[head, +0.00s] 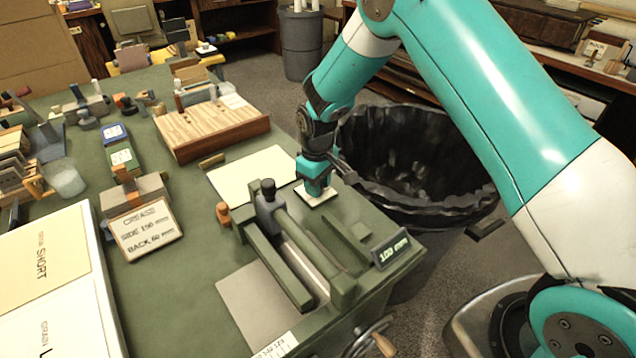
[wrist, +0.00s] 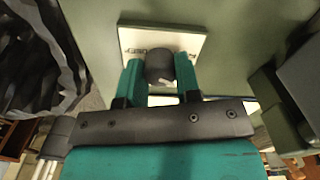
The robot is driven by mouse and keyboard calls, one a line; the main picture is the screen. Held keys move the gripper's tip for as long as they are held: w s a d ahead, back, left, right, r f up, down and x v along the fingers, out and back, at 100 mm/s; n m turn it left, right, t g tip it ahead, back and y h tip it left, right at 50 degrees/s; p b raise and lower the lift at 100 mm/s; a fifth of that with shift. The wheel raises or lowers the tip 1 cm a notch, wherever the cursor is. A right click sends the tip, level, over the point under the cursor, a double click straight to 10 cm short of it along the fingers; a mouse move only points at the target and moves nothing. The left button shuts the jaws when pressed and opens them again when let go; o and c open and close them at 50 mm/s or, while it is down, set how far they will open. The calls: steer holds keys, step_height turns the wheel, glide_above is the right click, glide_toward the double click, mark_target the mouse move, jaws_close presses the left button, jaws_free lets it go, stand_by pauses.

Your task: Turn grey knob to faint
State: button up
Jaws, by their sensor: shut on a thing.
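The grey knob (wrist: 160,65) stands on a small white plate (wrist: 188,44) with dark lettering too small to read. My gripper (wrist: 160,80) is shut on the knob, with one teal finger on each side of it in the wrist view. In the head view my gripper (head: 316,190) points down at the white plate (head: 328,198) near the table's right edge, and it hides the knob. Which mark the knob points to cannot be told.
A green press-like device (head: 300,235) with a dark upright handle stands just in front of the gripper. A display reading 100 mm (head: 391,249) is at its right. A black-lined bin (head: 420,205) stands beside the table. A pale sheet (head: 250,175) lies left of the gripper.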

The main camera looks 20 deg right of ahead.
steer(key=shift+w, duration=0.1)
steer(key=o, duration=0.9)
steer(key=shift+o, duration=0.2)
steer(key=shift+r, duration=0.15)
step_height(320, 180, up, 17)
steer(key=shift+b, duration=0.4)
steer(key=shift+r, duration=0.1)
steer(key=s+a+r+y, duration=0.1)
steer(key=s+r, duration=0.2)
steer(key=s, duration=0.7)
steer(key=s+a+r+y+p, duration=0.1)
steer(key=s+a+r, duration=0.1)
steer(key=s, duration=0.8)
steer(key=s+a+r+y+p, duration=0.1)
steer(key=s+r, duration=0.4)
steer(key=s, duration=0.6)
steer(key=shift+a+y, duration=0.15)
steer(key=shift+y, duration=0.45)
